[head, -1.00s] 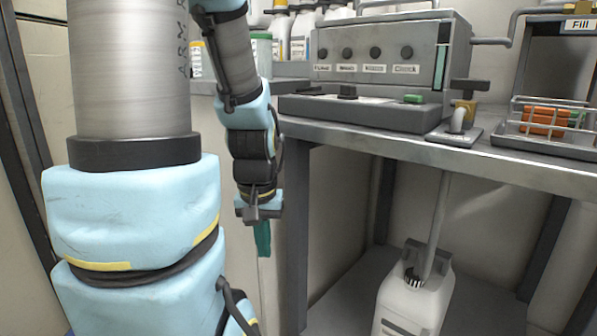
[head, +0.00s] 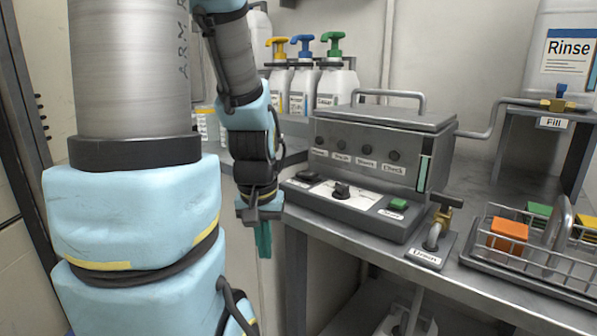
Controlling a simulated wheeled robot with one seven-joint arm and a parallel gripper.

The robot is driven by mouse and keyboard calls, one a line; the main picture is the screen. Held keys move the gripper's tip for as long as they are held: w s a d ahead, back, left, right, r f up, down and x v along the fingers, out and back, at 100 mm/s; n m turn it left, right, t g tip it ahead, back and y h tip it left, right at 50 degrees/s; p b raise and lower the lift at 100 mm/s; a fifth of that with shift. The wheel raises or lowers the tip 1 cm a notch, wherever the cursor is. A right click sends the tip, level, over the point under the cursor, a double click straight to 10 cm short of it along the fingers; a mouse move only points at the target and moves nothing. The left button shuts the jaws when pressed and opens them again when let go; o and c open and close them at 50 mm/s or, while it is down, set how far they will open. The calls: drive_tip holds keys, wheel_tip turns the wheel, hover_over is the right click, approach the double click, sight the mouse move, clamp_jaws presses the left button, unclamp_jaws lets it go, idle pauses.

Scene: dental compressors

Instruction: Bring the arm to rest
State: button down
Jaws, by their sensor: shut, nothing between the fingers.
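My arm hangs down on the left of the head view, with its light-blue and grey links close to the camera. My gripper (head: 264,238) is at the arm's end and points down, left of the bench's front edge. Its teal fingers are together with nothing seen between them. It appears apart from the bench and the machine.
A metal bench (head: 345,240) carries a grey machine (head: 375,150) with knobs and a green button. A drain valve (head: 436,235) and a wire rack (head: 540,255) with coloured blocks stand right. Pump bottles (head: 330,88) stand behind. A Rinse tank (head: 570,50) is upper right.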

wheel_tip(320, 180, up, 37)
drive_tip(key=p, duration=3.4)
wheel_tip(320, 180, down, 5)
drive_tip(key=b, duration=0.4)
drive_tip(key=shift+r, duration=0.2)
